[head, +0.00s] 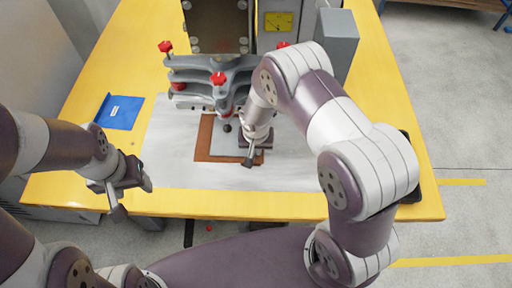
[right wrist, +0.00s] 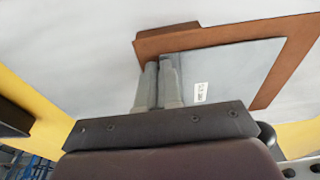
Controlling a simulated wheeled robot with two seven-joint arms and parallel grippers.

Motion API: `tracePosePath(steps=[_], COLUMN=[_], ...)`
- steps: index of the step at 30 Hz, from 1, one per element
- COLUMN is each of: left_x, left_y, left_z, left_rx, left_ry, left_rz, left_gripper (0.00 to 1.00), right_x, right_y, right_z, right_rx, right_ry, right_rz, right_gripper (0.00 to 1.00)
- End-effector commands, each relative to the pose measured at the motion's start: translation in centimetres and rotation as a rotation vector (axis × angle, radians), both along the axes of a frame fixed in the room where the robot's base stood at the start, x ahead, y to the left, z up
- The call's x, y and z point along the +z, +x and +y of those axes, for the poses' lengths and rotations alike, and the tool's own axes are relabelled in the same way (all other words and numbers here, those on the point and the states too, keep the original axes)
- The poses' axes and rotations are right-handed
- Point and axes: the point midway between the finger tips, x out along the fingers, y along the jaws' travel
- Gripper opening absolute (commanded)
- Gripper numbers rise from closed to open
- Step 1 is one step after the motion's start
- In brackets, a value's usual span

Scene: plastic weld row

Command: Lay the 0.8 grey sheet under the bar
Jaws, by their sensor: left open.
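The grey sheet (right wrist: 233,68) is flat, with a small white label, and overlaps a larger brown sheet (right wrist: 290,72) in the right wrist view. In the head view the grey sheet (head: 225,143) shows inside the brown sheet (head: 203,140), in front of and partly below the bar (head: 195,76). My right gripper (right wrist: 159,62) has its fingers close together at the grey sheet's left edge, pinching it there; the exact contact is hidden. It also shows in the head view (head: 250,161). My left gripper (head: 115,200) is open and empty, at the table's front left edge.
A white mat (head: 170,165) covers the middle of the yellow table (head: 75,188). A blue folder (head: 119,111) lies at left. Red knobs (head: 218,78) top the clamp. The mat's left side is clear.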

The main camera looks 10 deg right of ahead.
Motion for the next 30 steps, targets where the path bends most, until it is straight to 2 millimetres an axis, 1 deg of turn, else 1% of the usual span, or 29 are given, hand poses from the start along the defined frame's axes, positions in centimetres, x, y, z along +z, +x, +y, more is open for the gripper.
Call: tracePosePath(steps=[30], left_x=[-0.6], left_y=[-0.01], left_z=[0.0], left_rx=[0.0], left_ry=[0.0], left_rz=[0.0], left_gripper=[0.58], right_x=[-0.2], right_y=[0.01], right_z=[0.01], right_rx=[0.0], right_ry=[0.0], right_rz=[0.0], right_gripper=[0.0])
